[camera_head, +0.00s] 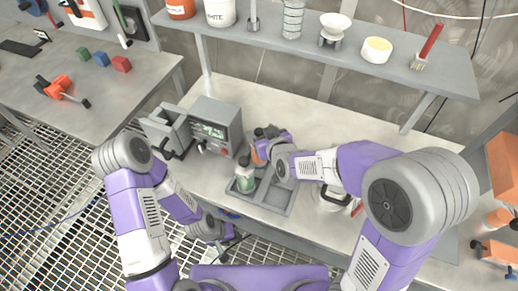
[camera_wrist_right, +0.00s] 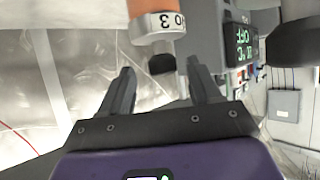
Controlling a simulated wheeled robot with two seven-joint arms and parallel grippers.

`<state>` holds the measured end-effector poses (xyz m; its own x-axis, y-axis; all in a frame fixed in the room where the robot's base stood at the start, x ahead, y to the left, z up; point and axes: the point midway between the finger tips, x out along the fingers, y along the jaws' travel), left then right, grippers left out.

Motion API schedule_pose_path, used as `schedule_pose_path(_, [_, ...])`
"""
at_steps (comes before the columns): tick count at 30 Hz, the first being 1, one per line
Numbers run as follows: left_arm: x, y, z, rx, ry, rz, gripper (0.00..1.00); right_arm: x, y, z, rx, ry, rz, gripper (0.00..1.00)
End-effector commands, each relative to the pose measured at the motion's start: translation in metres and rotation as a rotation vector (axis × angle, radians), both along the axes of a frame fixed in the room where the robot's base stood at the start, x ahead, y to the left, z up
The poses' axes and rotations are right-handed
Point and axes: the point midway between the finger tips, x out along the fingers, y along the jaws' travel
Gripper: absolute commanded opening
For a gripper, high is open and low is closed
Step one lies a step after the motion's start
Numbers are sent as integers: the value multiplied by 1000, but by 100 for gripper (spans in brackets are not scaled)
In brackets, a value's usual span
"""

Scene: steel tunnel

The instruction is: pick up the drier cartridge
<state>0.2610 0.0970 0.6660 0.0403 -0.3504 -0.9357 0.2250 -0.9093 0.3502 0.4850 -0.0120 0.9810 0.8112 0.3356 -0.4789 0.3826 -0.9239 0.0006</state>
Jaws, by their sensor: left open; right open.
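A grey divided tray (camera_head: 277,207) sits on the bench, with a clear, green-filled cylinder (camera_head: 245,180) upright in its left part. An orange piece (camera_head: 260,152) shows behind it, partly hidden by my right gripper (camera_head: 262,138). In the right wrist view, an orange cylinder with a grey band marked "NO 3" (camera_wrist_right: 157,22) and a clear stem with a dark end lies ahead of the open, empty fingers (camera_wrist_right: 160,72). I cannot tell which piece is the drier cartridge. My left gripper (camera_head: 222,232) is low at the bench's front edge, open, apart from the tray.
A grey instrument with a lit display (camera_head: 215,125) stands left of the tray. A white pot (camera_head: 330,198) is to the right, partly behind my right arm. A shelf (camera_head: 330,50) with jars and tools runs above. A side bench (camera_head: 85,85) holds coloured blocks.

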Motion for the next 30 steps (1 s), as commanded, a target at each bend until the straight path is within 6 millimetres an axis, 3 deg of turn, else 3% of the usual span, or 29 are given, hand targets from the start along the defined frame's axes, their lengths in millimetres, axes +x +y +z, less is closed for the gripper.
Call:
schedule_pose_path(7, [0,0,-12,0,-1,0,43,26,15,-21,-1,1,-1,63])
schedule_pose_path(17, [0,0,-12,0,-1,0,43,31,18,-22,1,1,0,61])
schedule_pose_path(27, [0,0,-12,0,-1,0,43,31,17,-23,1,1,0,9])
schedule_pose_path(29, [0,0,-12,0,-1,0,43,31,18,-23,1,1,0,0])
schedule_pose_path(30, [0,0,-12,0,-1,0,43,31,18,-23,0,1,1,0])
